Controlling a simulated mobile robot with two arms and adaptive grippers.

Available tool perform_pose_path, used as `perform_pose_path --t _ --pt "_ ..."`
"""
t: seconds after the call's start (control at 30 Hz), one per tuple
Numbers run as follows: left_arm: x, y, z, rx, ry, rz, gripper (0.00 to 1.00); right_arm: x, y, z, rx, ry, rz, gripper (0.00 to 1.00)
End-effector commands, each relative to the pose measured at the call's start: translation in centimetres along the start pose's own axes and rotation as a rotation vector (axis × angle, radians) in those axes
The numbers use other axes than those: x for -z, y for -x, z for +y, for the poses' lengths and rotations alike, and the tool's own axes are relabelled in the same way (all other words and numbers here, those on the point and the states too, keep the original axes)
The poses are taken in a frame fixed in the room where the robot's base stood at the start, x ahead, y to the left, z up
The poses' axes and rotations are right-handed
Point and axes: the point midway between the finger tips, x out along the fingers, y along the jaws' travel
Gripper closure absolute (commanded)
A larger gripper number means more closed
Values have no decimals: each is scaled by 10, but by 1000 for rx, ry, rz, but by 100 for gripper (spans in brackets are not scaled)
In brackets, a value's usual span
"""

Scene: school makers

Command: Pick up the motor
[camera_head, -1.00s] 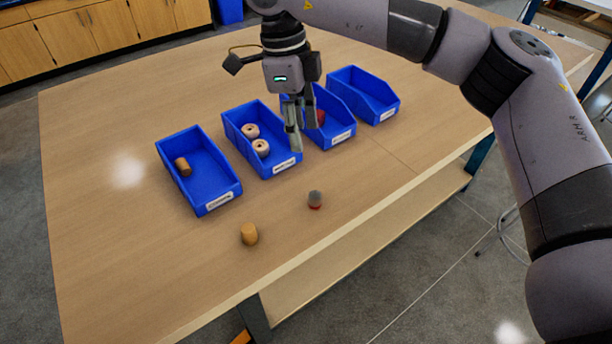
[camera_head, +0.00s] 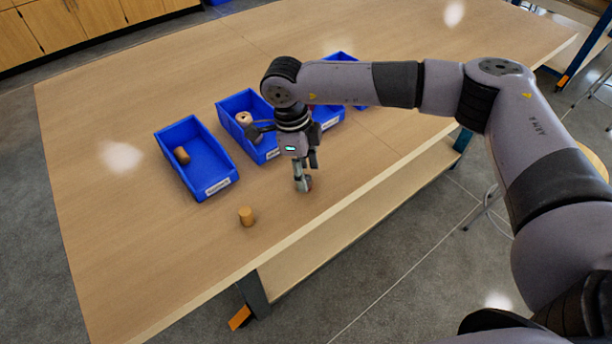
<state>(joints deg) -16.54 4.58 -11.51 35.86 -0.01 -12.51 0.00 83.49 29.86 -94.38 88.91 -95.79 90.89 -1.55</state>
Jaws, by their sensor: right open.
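The small grey and red cylinder, which I take for the motor (camera_head: 308,184), stands on the table near its front edge. My right gripper (camera_head: 303,186) points down at it, with its fingertips low over the table and right at the cylinder. The fingers cover much of the cylinder. The gripper is open; whether the fingers touch the cylinder I cannot tell. My left gripper is not in view.
A brown cork-like cylinder (camera_head: 246,216) stands on the table (camera_head: 130,240) to the left. A blue bin (camera_head: 213,165) holds another one. Another blue bin (camera_head: 232,104) holds a pale spool (camera_head: 243,118). More blue bins (camera_head: 330,115) are partly hidden behind my right arm.

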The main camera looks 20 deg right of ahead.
Motion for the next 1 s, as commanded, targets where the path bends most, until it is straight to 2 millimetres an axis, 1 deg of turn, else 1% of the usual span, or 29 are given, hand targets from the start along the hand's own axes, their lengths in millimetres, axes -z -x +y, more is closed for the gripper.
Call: perform_pose_path --t 0.03,0.1,0.2,0.43,0.8,1.0 --pt "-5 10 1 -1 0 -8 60 1 -3 0 -3 0 4 54" --pt "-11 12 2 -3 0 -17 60 0 -14 0 -2 0 2 54" --pt "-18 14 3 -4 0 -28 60 0 -23 0 -1 1 1 54" --pt "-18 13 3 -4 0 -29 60 0 -26 0 0 1 0 54" --pt "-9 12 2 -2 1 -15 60 0 -25 0 0 1 0 78" --pt "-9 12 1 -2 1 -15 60 0 -25 0 0 1 0 92"
